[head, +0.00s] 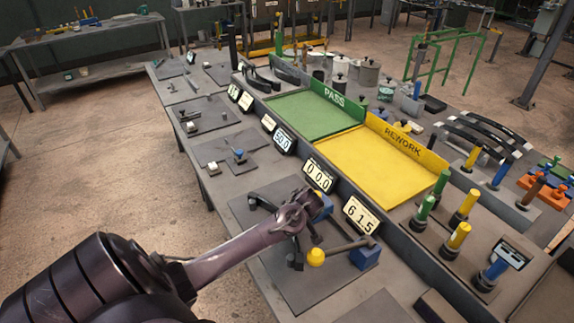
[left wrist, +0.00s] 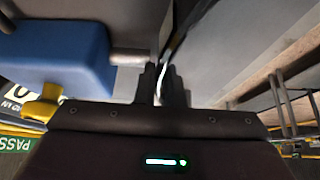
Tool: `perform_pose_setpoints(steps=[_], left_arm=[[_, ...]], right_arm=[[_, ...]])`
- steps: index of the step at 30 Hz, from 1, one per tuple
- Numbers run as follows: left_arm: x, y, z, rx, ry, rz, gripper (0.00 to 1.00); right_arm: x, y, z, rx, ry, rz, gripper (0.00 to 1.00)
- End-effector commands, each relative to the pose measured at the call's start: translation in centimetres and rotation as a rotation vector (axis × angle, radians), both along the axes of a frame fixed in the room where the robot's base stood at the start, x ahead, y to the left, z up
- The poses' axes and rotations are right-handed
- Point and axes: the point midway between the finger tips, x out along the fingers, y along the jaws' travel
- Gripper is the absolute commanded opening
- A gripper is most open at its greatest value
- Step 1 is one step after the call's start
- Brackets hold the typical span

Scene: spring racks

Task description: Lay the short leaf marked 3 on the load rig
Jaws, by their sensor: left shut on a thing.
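My left gripper (head: 308,208) is over the load rig at the near part of the bench. In the left wrist view its fingers (left wrist: 163,84) are shut on a thin dark strip (left wrist: 178,32) with a pale edge, which looks like a leaf; no number on it is readable. The load rig's dark base plate (head: 262,262) carries blue blocks (head: 364,256), black supports and a lever with a yellow knob (head: 316,257). A blue block (left wrist: 60,55) shows left of the fingers in the wrist view. Whether the strip touches the rig is hidden. My right gripper is out of view.
Displays read 0.0.0 (head: 318,175) and 615 (head: 361,215) behind the rig. A green PASS tray (head: 303,112) and yellow REWORK tray (head: 370,160) lie beyond. Dark curved leaves (head: 485,135) lie at right, near upright green, yellow and blue posts (head: 455,241).

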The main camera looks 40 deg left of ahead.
Motion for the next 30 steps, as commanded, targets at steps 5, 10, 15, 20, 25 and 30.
perform_pose_setpoints(steps=[5,10,15,20,25,30], left_arm=[[0.13,0.04,0.2,0.001,-0.004,0.0,0.0],[0.13,0.04,0.22,0.001,-0.004,0.0,0.0],[0.12,0.04,0.29,0.001,-0.005,0.001,0.0],[0.11,0.03,0.31,0.001,-0.005,0.001,0.0],[0.11,0.02,0.26,0.001,-0.005,0.0,0.0],[0.12,0.04,0.24,0.001,-0.005,0.0,0.0]], right_arm=[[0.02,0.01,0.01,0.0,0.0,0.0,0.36],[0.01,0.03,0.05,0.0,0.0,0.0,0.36],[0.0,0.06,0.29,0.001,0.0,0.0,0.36],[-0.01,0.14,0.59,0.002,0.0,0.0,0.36],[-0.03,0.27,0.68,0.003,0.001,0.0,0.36],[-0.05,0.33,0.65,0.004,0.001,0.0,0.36]])
